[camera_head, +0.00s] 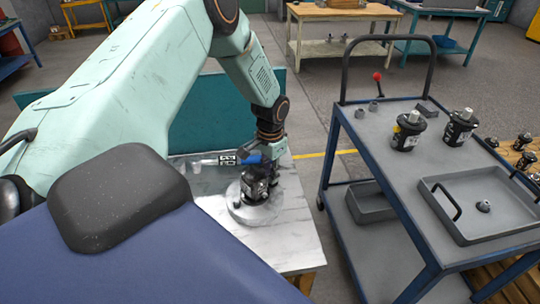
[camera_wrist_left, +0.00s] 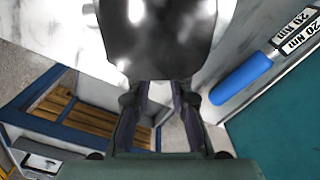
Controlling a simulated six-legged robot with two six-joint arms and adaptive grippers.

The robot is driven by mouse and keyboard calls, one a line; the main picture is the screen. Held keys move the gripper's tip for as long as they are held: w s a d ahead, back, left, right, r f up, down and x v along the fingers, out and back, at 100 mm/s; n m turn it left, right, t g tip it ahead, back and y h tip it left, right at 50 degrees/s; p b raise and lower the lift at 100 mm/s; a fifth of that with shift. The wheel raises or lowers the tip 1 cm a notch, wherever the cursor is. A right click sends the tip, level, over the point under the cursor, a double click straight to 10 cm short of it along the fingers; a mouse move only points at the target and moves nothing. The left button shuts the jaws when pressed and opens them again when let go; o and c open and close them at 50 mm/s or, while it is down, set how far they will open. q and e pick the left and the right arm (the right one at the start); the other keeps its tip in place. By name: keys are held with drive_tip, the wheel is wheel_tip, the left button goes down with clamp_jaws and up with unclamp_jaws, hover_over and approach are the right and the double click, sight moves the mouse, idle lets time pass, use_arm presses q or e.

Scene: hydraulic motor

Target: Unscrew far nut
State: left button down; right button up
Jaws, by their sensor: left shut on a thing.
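A dark hydraulic motor (camera_head: 254,192) stands on a round grey plate (camera_head: 243,213) on the marble-topped table. My left gripper (camera_head: 262,178) reaches down onto it from above and is shut on a part of it. In the left wrist view, the dark, shiny motor body (camera_wrist_left: 160,40) fills the top middle, with the fingers of my left gripper (camera_wrist_left: 158,100) pointing at it. The far nut cannot be made out; the fingers and motor body hide the contact. My right gripper is not in view.
A torque wrench with a blue handle (camera_wrist_left: 240,80) lies close beside the motor, tagged 20 Nm. A blue-framed cart (camera_head: 385,170) at right carries two more motors, small grey parts (camera_head: 373,105) and a grey tray (camera_head: 455,228) holding one small part (camera_head: 483,206).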

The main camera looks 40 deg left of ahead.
use_arm(q)
drive_tip(key=n+p, duration=0.1)
drive_tip(key=n, duration=0.1)
drive_tip(key=n+p, duration=0.1)
drive_tip(key=p, duration=0.1)
drive_tip(key=shift+s+d+r+n, duration=0.1)
drive_tip(key=shift+s+d+n, duration=0.05)
drive_tip(key=shift+n, duration=0.25)
drive_tip(key=shift+n+p, duration=0.35)
drive_tip(key=shift+n, duration=0.25)
drive_tip(key=c, duration=1.4)
unclamp_jaws()
drive_tip(key=shift+c, duration=0.2)
drive_tip(key=shift+w+a, duration=0.25)
drive_tip(key=shift+w, duration=0.1)
